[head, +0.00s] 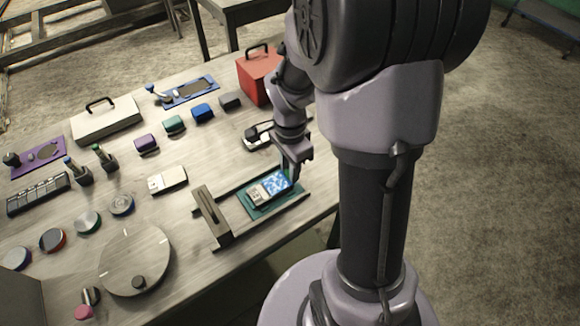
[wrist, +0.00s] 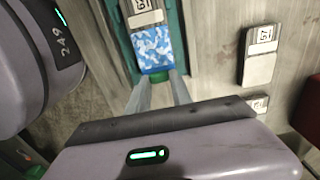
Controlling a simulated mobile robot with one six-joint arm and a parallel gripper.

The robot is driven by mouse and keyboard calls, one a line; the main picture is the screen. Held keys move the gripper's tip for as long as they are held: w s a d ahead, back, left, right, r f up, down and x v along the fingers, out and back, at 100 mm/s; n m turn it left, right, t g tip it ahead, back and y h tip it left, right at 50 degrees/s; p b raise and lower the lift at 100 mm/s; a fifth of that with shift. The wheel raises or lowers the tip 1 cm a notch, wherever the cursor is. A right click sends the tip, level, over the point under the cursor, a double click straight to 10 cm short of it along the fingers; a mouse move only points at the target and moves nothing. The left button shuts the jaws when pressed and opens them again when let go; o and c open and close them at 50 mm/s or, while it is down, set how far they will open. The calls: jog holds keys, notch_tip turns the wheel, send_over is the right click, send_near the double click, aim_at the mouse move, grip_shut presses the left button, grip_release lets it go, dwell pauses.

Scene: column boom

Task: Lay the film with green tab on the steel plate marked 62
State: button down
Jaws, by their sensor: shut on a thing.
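The film (head: 275,183) has a blue and white blotchy pattern and covers one end of a steel plate (head: 256,194) in a green tray (head: 255,211). In the wrist view the film (wrist: 150,47) lies over or just above the plate (wrist: 142,17), whose bare end carries a label; I cannot read its number surely. My gripper (head: 289,173) is at the film's far right end. In the wrist view my gripper (wrist: 158,88) is shut on the film's green tab (wrist: 157,75). I cannot tell whether the film touches the plate all over.
A fixture with a grey crossbar (head: 211,216) and dark rails flanks the tray. Other labelled plates lie at left (head: 168,180) and behind (head: 258,136). A red box (head: 257,75) stands at the back. A round disc (head: 135,260) and several small pucks occupy the table's left.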

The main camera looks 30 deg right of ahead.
jog(key=c, duration=0.6)
grip_release()
jog(key=shift+r, duration=0.1)
notch_tip(320, 180, up, 7)
jog(key=p, duration=0.5)
jog(key=shift+p, duration=0.35)
